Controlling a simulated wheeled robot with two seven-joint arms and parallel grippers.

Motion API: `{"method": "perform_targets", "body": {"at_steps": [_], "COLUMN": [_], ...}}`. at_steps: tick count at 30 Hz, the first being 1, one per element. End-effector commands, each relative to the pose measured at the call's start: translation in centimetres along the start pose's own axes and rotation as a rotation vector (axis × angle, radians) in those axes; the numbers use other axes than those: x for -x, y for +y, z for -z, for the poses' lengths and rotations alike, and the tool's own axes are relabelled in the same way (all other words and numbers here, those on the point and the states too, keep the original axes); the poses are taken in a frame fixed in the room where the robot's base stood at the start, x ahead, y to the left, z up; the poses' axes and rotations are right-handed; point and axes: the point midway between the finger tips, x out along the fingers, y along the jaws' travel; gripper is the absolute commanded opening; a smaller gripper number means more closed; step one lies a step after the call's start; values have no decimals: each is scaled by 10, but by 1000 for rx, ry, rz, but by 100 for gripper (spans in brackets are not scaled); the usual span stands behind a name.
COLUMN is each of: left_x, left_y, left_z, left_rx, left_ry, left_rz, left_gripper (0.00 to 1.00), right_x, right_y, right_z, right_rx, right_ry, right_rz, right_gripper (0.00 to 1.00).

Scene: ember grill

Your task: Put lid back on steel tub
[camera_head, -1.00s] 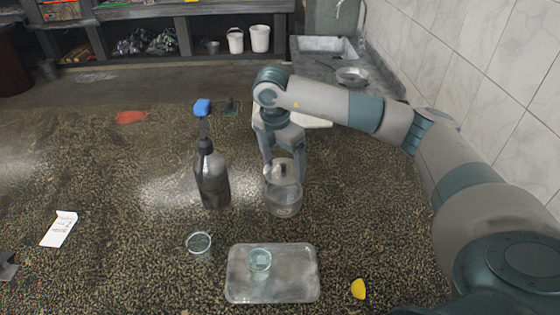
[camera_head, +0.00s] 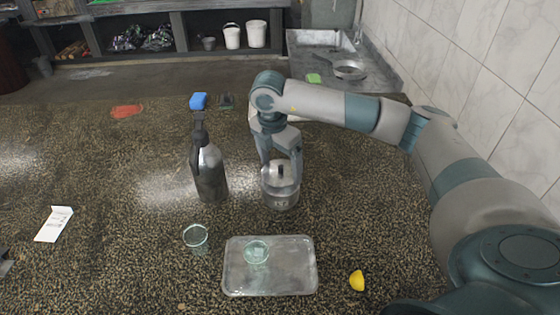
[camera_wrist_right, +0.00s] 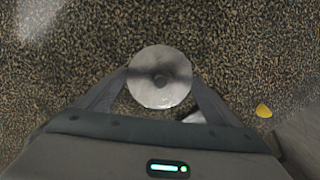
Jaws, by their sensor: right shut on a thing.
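The steel tub (camera_head: 281,198) stands upright on the speckled counter, just right of a dark bottle. Its round grey lid (camera_head: 280,172), with a dark knob, is directly above it in the head view; it looks seated at the tub's mouth, though a small gap cannot be ruled out. My right gripper (camera_head: 280,163) comes from above, its fingers shut on opposite sides of the lid. In the right wrist view the lid (camera_wrist_right: 160,77) is a disc between the fingertips and hides the tub below. My left gripper is not in view.
A dark pump bottle (camera_head: 209,172) stands close left of the tub. In front are a clear tray (camera_head: 300,280) holding a small glass (camera_head: 256,252), another glass (camera_head: 196,238) and a lemon piece (camera_head: 357,281). A white card (camera_head: 54,224) lies left. Counter right of the tub is clear.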

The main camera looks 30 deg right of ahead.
Motion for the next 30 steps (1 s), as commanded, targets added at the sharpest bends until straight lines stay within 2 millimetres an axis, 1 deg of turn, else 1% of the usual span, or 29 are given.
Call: {"method": "perform_targets", "body": {"at_steps": [3, 10, 30], "left_x": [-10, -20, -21], "left_y": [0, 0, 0], "left_z": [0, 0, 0], "left_rx": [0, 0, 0], "left_ry": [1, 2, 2], "left_rz": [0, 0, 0], "left_gripper": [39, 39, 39], "right_x": [-13, -25, -27], "right_y": [0, 0, 0], "right_z": [2, 4, 4], "right_rx": [0, 0, 1], "right_ry": [0, 1, 1], "right_rz": [0, 0, 0], "right_gripper": [62, 62, 62]}}
